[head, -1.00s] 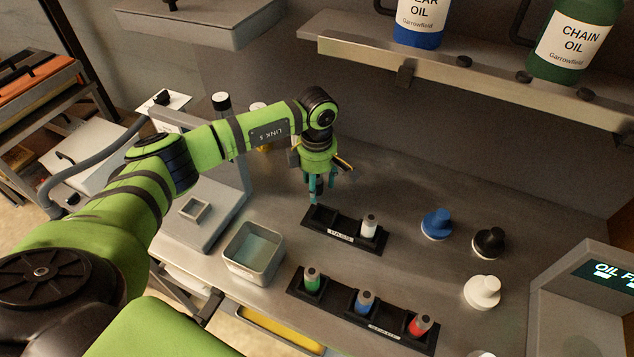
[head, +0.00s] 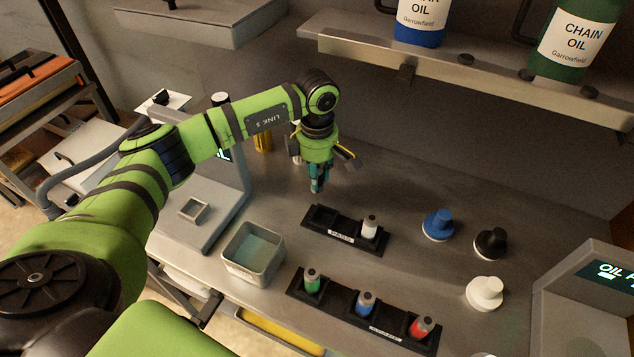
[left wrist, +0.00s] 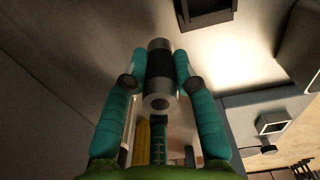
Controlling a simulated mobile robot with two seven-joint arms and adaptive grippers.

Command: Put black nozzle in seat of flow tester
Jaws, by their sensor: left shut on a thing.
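My left gripper (head: 317,178) is shut on the black nozzle, held above the bench behind the upper rack. In the left wrist view the nozzle (left wrist: 159,68) is a small cylinder with a black band and grey ends between the teal fingertips. In the head view the fingers mostly hide it. At left stands a grey machine (head: 178,232) with a small square socket (head: 193,209) on its base and a lit display; the socket also shows in the left wrist view (left wrist: 270,124). The machine's name cannot be read. My right gripper is not in view.
The upper rack (head: 318,226) holds a white nozzle (head: 370,226). The lower rack (head: 337,305) holds green, blue and red nozzles. An open tray (head: 253,253) lies between machine and racks.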

